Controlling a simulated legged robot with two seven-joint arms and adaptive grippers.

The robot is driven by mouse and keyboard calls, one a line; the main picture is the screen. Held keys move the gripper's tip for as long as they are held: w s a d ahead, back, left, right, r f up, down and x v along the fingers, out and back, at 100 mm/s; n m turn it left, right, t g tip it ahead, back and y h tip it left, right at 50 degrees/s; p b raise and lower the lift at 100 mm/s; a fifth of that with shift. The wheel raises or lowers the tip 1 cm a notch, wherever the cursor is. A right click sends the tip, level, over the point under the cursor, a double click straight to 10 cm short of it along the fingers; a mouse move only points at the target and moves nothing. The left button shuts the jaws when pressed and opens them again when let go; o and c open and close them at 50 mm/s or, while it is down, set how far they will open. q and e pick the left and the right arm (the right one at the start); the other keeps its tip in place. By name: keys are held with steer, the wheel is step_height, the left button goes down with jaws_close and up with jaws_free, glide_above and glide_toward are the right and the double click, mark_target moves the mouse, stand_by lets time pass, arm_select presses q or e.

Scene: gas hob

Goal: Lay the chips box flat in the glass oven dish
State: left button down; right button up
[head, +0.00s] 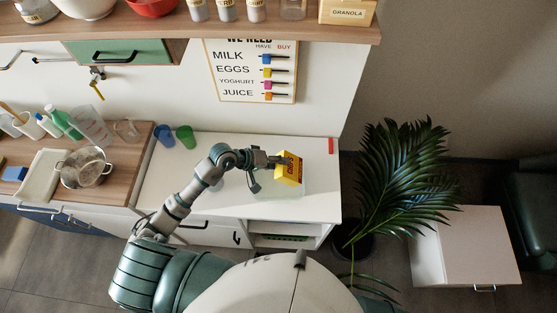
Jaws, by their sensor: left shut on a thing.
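The yellow chips box (291,170) is in the middle of the head view, tilted, at the end of my left arm. My left gripper (276,161) is shut on the upper left part of it. The glass oven dish (272,191) shows faintly as a clear shape on the white counter, under and in front of the box. The box overlaps the dish in the picture; I cannot tell whether they touch. My right gripper is not in view.
The white counter (220,215) is mostly clear around the dish. A blue cup (165,136) and a green cup (186,137) stand at its back left. A pot (83,167) is further left. A leafy plant (402,185) stands beyond the counter's right edge.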

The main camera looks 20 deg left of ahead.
arm_select(q)
steer(key=shift+f, duration=0.5)
step_height(320, 180, down, 6)
steer(key=b, duration=0.5)
steer(key=shift+a, duration=0.1)
steer(key=shift+f+b, duration=0.2)
steer(key=shift+b, duration=0.25)
steer(key=shift+a+f+b, duration=0.35)
steer(key=shift+a, duration=0.2)
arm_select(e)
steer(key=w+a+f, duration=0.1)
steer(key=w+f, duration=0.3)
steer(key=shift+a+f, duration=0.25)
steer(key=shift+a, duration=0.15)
arm_select(q)
steer(key=shift+d, duration=0.1)
